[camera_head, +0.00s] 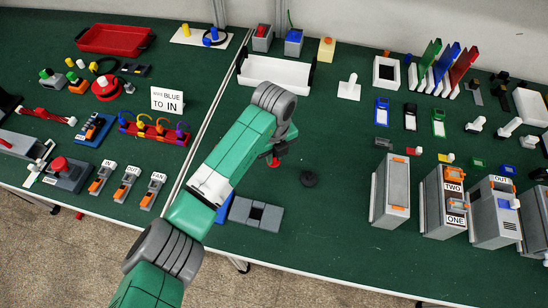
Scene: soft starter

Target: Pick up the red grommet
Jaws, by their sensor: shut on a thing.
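My gripper (274,156) is at the middle of the green table, mostly hidden behind my own wrist. A small red piece, which looks like the red grommet (276,163), shows at its fingertips. My gripper is shut on it. Its full shape is hidden, and I cannot tell whether it touches the table or is raised above it.
A black disc (309,179) lies just right of my gripper. A grey block (264,216) is below it. A white tray (273,73) stands behind. Grey cabinets (396,190) stand to the right. The table between disc and cabinets is clear.

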